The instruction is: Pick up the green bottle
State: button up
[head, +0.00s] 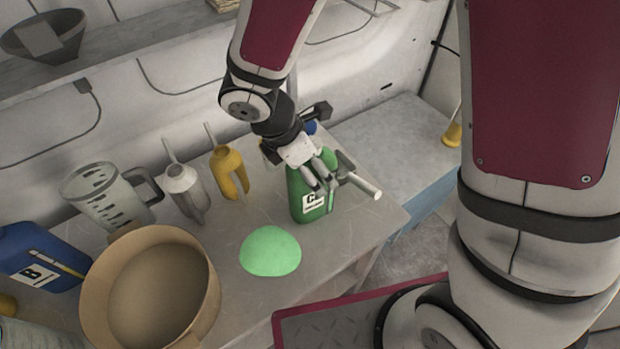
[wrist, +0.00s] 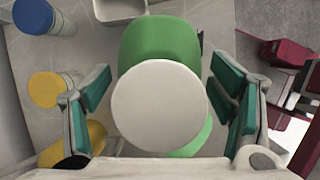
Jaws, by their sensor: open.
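The green bottle (head: 310,203) stands upright on the grey table, with a white label on its side. My gripper (head: 325,180) is over the top of the bottle, pointing down, and hides part of it. In the wrist view the green bottle (wrist: 160,42) lies below a large white round disc (wrist: 158,105), which looks like its cap. The disc sits between my two open, teal-padded fingers (wrist: 160,92), with a gap on each side. I see no contact between the fingers and the bottle.
A light green dome (head: 270,252) lies in front of the bottle. A tan round container (head: 203,285), a clear jug (head: 100,200), a silver spouted can (head: 183,190) and a yellow one (head: 230,172) stand to the left. A blue jug (head: 35,260) is at far left.

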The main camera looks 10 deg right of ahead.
grip_shut()
dwell(0.3)
jog(key=shift+r, duration=0.15)
